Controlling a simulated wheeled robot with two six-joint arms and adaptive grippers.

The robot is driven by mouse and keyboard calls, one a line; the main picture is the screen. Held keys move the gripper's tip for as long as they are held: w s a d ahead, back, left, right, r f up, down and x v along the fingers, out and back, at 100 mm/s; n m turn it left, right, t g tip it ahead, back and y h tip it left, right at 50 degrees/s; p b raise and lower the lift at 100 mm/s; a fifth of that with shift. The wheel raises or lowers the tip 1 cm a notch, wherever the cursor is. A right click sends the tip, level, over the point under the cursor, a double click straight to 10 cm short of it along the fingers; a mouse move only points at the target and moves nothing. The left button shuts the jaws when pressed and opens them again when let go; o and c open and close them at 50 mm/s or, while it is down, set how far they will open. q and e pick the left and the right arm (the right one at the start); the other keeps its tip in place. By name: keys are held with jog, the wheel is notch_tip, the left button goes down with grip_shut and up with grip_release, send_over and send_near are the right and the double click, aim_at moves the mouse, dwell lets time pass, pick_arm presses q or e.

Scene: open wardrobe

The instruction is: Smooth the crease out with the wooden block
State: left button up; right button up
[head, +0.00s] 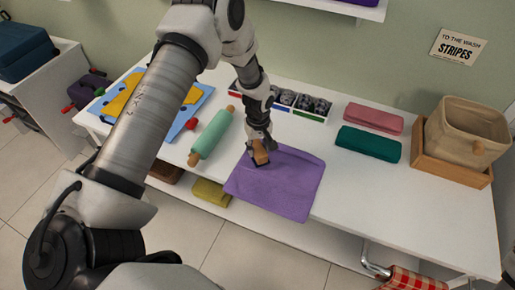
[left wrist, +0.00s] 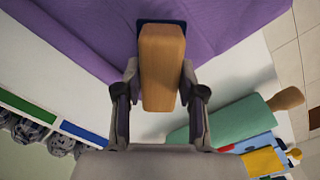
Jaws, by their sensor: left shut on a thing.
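The purple cloth (head: 285,189) lies spread on the white table, its near edge at the table's front edge. It also fills the upper left of the left wrist view (left wrist: 75,35). My left gripper (head: 258,146) is above the cloth's upper left part, shut on the wooden block (head: 261,154). In the left wrist view the block (left wrist: 161,62) is between both fingers, with a dark blue face at its far end against the cloth. Whether it presses the cloth I cannot tell. A faint line crosses the cloth; I cannot tell whether it is the crease. My right gripper is out of view.
A green rolling pin (head: 212,136) lies left of the cloth, near a blue and yellow cloth (head: 185,103). Compartments with dark rolled items (head: 302,103) stand behind. Pink (head: 374,117) and teal (head: 368,144) folded cloths and a bin (head: 468,128) are to the right. Bare tabletop lies right of the cloth.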

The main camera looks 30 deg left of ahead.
pick_arm(q)
jog(key=r+p, duration=0.1)
jog(key=r, duration=0.2)
jog(key=shift+d+r+p, duration=0.15)
jog(key=shift+d+p, duration=0.2)
jog(key=r+p, duration=0.2)
jog(key=shift+a+r, duration=0.2)
jog(key=shift+r, duration=0.15)
jog(key=shift+d+r, duration=0.15)
jog(key=shift+r, duration=0.2)
jog(key=shift+f, duration=0.1)
